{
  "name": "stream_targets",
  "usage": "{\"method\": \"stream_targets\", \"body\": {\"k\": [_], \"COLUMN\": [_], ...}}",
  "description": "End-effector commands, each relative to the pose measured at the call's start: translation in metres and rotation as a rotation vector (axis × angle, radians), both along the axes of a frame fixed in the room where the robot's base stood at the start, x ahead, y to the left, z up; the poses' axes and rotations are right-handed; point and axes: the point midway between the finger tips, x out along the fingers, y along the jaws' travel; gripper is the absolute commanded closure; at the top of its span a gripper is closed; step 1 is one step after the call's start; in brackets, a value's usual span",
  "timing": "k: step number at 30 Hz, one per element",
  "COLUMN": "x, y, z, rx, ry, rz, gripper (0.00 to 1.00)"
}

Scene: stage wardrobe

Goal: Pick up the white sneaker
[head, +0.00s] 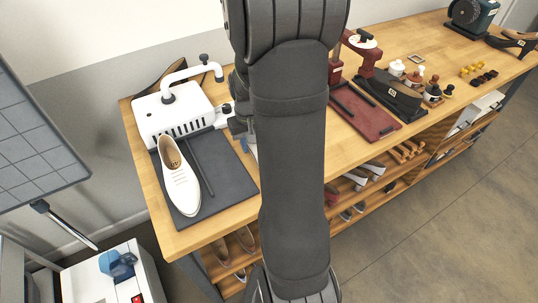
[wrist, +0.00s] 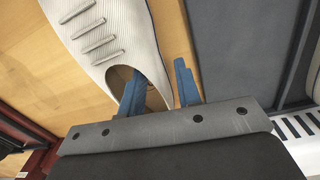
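In the wrist view a white ribbed shoe with grey lace bars, which I take as the white sneaker (wrist: 122,22), lies on bare wood. Its opening faces my gripper (wrist: 158,72). The blue fingers are apart: the left one reaches into the opening, the right one stands outside it, with the shoe's edge between them. Whether either finger touches the shoe is unclear. In the head view my arm hides this shoe; only a bit of a blue finger shows.
A white machine (head: 172,110) with a curved arm stands behind the mat. A dark red machine (head: 362,108) stands right of my arm. Small bottles and pots (head: 433,92) sit beyond it. Shelves under the wooden bench (head: 160,205) hold more shoes.

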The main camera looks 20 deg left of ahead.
Motion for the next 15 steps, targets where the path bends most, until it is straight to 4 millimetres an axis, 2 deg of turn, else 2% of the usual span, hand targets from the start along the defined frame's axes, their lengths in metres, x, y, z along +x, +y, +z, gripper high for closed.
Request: {"method": "stream_targets", "body": {"k": [7, 12, 15], "x": [0.0002, 0.0002, 0.0002], "y": [-0.0001, 0.0, 0.0], "z": [-0.0017, -0.0016, -0.0015], "rx": [0.001, 0.001, 0.0], "ry": [-0.001, -0.001, 0.0], "rz": [0.0, 0.0, 0.0], "gripper": [0.69, 1.0, 1.0]}}
